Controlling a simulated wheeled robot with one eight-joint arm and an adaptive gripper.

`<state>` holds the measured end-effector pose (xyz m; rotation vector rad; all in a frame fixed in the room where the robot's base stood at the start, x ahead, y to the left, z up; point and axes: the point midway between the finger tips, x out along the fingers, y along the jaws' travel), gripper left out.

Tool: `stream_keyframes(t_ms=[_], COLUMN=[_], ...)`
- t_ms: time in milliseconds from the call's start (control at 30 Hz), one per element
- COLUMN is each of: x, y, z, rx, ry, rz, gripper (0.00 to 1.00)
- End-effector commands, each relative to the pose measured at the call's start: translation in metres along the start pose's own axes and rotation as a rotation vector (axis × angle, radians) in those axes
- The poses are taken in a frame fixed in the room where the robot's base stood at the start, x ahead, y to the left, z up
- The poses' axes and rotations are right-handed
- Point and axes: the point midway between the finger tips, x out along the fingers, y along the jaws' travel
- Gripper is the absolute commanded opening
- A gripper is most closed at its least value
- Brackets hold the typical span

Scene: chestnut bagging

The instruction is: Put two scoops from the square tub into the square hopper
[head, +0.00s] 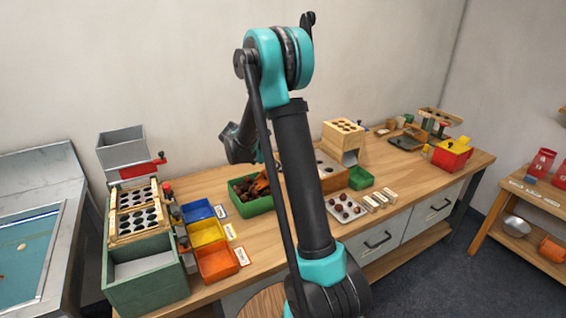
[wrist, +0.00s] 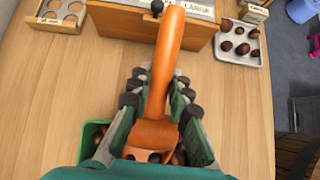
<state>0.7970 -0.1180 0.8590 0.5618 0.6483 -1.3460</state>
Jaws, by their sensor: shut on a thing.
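A green square tub (head: 252,206) holding dark brown chestnuts stands on the bench, left of my arm. Its rim also shows in the wrist view (wrist: 90,132). An orange scoop (wrist: 166,65) has its handle pointing up the picture and its bowl over the tub. My gripper (wrist: 158,98) is shut on the scoop. A few dark chestnuts show at the bowl, but whether they are in it is unclear. A grey square-mouthed hopper (head: 120,141) with a red lever stands at the back left. In the head view my arm hides most of the gripper.
Blue (head: 198,211), yellow (head: 206,232) and orange (head: 217,262) bins sit left of the tub. A large green box (head: 150,285) stands at front left. A wooden box (head: 326,170) and a metal tray of chestnuts (head: 345,212) lie right of the tub.

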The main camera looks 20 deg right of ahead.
Motion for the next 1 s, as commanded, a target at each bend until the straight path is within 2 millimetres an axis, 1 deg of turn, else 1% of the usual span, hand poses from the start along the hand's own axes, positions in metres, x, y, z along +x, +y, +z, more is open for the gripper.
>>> stream_keyframes(t_ms=[33,467,667,700,867,1000], x=[0.0,-0.012,-0.02,-0.021,-0.027,-0.028], y=[0.0,0.0,-0.001,-0.001,-0.001,-0.001], z=[-0.006,-0.046,-0.064,-0.058,-0.043,-0.033], rx=[-0.001,0.0,0.002,0.004,0.004,0.002], ry=[0.012,0.157,0.328,0.365,0.509,0.56], rz=[0.001,0.0,-0.001,-0.003,-0.002,0.0], gripper=[0.0,0.0,0.0,0.0,0.0,0.0])
